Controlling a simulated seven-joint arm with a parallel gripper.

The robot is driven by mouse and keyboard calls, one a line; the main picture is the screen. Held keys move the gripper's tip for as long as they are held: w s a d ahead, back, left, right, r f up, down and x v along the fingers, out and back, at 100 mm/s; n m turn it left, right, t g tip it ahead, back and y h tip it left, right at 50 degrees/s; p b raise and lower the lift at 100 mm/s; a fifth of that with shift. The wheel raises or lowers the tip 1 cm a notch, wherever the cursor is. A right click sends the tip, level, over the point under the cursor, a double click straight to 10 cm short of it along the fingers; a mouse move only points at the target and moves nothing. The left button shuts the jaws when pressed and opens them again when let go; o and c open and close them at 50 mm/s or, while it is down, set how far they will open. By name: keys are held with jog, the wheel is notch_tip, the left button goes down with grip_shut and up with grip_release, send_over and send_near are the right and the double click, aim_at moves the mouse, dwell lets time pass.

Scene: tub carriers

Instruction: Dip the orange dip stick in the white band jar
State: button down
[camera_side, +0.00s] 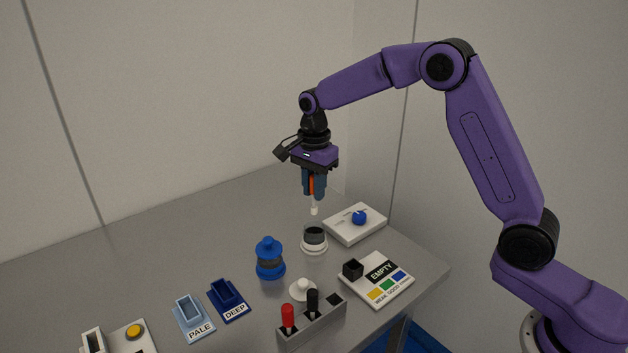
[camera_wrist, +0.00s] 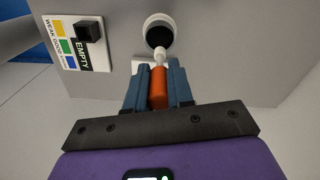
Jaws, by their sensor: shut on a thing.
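My gripper (camera_side: 314,184) is shut on the orange dip stick (camera_side: 312,184), which hangs upright with its white tip (camera_side: 314,211) down. The stick also shows between the blue fingers in the wrist view (camera_wrist: 158,88). The white band jar (camera_side: 314,247) stands open on the table just below, a dark glass jar with a white band at its base. The tip is above the jar's mouth and apart from it in the side view. In the wrist view the tip overlaps the near edge of the dark jar mouth (camera_wrist: 159,36).
A blue jar (camera_side: 270,262) stands left of the white band jar, with a white lid (camera_side: 302,289) in front. A grey rack (camera_side: 312,325) holds red and black sticks. An EMPTY card (camera_side: 377,290), a white block with a blue knob (camera_side: 345,231), and PALE (camera_side: 193,322) and DEEP (camera_side: 229,304) holders stand around.

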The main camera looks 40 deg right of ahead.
aim_at(314, 213)
jog(key=shift+f, duration=1.9)
jog(key=shift+f, duration=2.5)
dwell(3.6)
